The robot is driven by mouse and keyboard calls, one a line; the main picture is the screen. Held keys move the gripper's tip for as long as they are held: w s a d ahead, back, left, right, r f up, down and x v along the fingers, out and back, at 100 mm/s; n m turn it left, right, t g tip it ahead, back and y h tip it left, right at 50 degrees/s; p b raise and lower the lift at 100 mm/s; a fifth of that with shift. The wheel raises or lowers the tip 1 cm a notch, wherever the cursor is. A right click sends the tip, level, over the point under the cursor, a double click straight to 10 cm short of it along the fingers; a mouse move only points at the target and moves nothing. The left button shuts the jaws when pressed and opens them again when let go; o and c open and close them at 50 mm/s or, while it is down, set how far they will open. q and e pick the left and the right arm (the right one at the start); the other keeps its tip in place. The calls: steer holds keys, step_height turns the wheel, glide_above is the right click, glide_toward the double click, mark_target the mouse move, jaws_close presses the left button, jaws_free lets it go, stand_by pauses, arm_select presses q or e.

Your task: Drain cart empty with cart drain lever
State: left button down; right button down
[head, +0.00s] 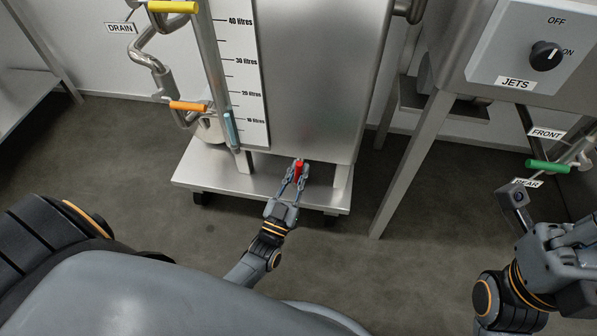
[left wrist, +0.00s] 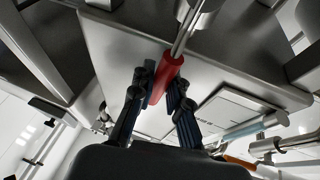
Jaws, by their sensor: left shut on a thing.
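The cart (head: 316,120) is a steel tank with a litre scale (head: 240,70), standing on a low steel base. The red-handled lever (head: 299,168) sticks out at the bottom of the tank front. My left gripper (head: 297,178) is shut on the red handle, one finger on each side. In the left wrist view the red handle (left wrist: 168,76) sits on a metal rod between the fingers of my left gripper (left wrist: 165,95). My right gripper (head: 520,200) is at the right edge, away from the cart; its fingers do not show clearly.
Yellow (head: 172,7), orange (head: 188,106) and blue (head: 231,129) handles sit on pipes at the cart's left, by a DRAIN label (head: 120,28). A JETS box (head: 520,50) with a black knob stands at right. A green handle (head: 547,166) is near my right arm. Floor around the cart is clear.

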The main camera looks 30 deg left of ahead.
arm_select(q)
steer(key=c, duration=1.3)
jaws_free()
steer(key=shift+f, duration=0.1)
step_height(320, 180, up, 10)
steer(key=shift+r, duration=0.1)
